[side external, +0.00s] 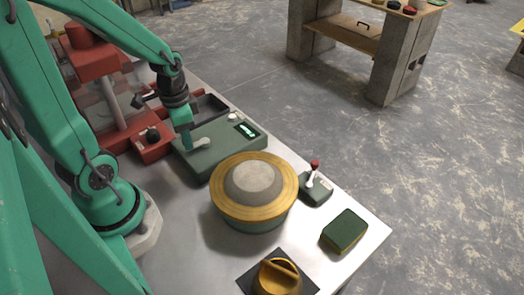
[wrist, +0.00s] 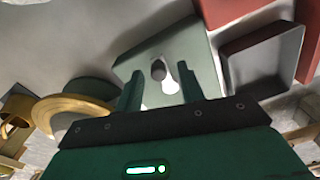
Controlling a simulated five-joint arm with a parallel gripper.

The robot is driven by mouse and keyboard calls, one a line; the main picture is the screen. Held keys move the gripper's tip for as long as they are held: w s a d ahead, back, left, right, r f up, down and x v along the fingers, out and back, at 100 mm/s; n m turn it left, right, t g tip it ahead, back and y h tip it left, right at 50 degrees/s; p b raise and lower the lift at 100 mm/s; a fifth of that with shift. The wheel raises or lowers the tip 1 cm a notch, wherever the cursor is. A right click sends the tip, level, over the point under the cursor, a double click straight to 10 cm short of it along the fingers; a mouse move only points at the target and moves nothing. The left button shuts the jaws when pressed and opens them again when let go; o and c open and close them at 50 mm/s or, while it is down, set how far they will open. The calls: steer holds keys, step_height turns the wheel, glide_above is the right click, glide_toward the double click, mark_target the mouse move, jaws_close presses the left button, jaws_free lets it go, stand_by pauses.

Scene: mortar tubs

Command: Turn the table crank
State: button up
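A red machine (side external: 93,62) with a pale column stands at the left in the side view. A dark crank-like handle (side external: 146,99) juts from its column side, and a dark knob (side external: 150,135) sits lower on its red base. I cannot tell for sure which part is the table crank. My gripper (side external: 187,142) points down over a grey-green box (side external: 225,148) with a lit display, close to a pale handle (side external: 201,143) on it. In the wrist view my gripper (wrist: 159,70) is open. A dark round part and the pale handle (wrist: 170,86) show between the fingers; contact is unclear.
A yellow-rimmed round tub (side external: 232,212), a red-tipped lever (side external: 314,168), a green block (side external: 345,231) and a yellow knob (side external: 277,277) stand toward the front. A dark tray (side external: 212,103) lies behind the box.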

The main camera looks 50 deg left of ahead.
steer(key=shift+r, duration=0.1)
stand_by(0.3)
steer(key=shift+s+r, duration=0.15)
steer(key=shift+r, duration=3.65)
steer(key=shift+n, duration=0.3)
steer(key=n, duration=1.3)
steer(key=shift+w+g, duration=0.25)
steer(key=shift+g, duration=0.05)
steer(key=n, duration=0.4)
steer(key=shift+n, duration=0.3)
steer(key=shift+f, duration=0.1)
steer(key=shift+s+f, duration=0.1)
steer(key=shift+f, duration=3.75)
